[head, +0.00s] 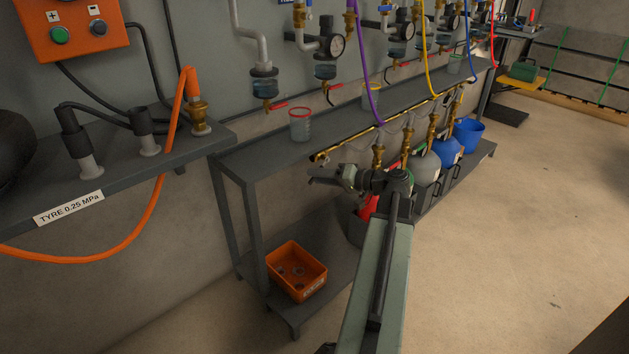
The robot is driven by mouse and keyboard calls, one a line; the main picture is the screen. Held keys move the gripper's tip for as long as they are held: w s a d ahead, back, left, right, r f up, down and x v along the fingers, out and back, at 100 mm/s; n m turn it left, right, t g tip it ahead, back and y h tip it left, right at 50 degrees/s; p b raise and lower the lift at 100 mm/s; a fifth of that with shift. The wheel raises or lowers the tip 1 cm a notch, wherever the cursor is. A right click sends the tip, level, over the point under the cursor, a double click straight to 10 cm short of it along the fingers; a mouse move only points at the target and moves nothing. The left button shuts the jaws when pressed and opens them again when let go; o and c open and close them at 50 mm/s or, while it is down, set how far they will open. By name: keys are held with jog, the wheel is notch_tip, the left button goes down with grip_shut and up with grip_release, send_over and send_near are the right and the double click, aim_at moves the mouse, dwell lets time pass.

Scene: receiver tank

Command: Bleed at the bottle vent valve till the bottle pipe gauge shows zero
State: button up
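My gripper (318,178) is in front of the long bench, above its lower shelf and left of the brass bottle valves. It is small and seen from behind, and I cannot tell whether its fingers are apart. Several round gauges hang on the wall, the nearest a dark-rimmed one (337,46). Its reading is too small to make out. No label shows which valve is the bottle vent valve.
The bench (245,160) holds a clear cup (300,125) under a red-handled drain (277,106). An orange bin (296,271) is on the lower shelf. A tyre shelf (150,170) with an orange hose (150,225) stands at left. The floor at right (520,230) is clear.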

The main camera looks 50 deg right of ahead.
jog(key=shift+x, duration=0.85)
grip_shut()
dwell(0.8)
jog(key=shift+a, duration=0.25)
jog(key=shift+w, duration=0.15)
